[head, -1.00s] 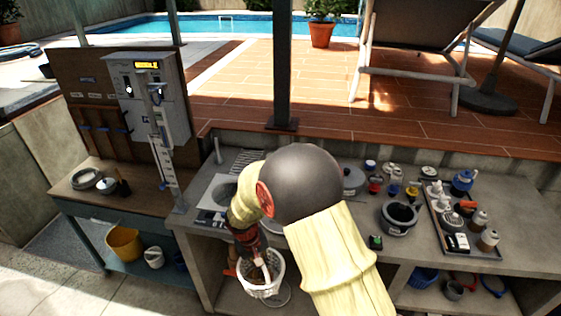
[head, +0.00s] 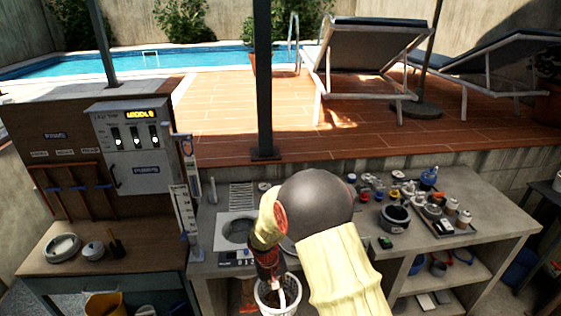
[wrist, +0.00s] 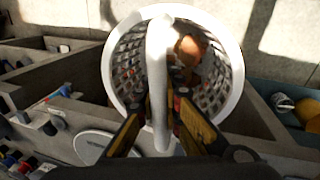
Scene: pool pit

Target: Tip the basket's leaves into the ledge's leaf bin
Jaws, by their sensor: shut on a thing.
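A white lattice basket (head: 268,299) hangs from my gripper (head: 270,270) in front of the counter, partly cut off by the head view's bottom edge. In the wrist view, the basket (wrist: 234,75) is seen from above. My gripper (wrist: 160,112) is shut on its white handle (wrist: 158,70), with one finger on each side. Brown leaves (wrist: 188,47) lie inside the basket. A dark, open, round container (head: 395,213) with a grey rim stands on the counter, right of my arm; I cannot tell for sure that it is the leaf bin.
The grey counter (head: 470,240) holds a tray (head: 447,222) of bottles and several small jars around the container. Shelves lie below it. A post (head: 263,90) rises behind my arm. A control panel (head: 135,140) and wooden bench (head: 70,270) stand at left.

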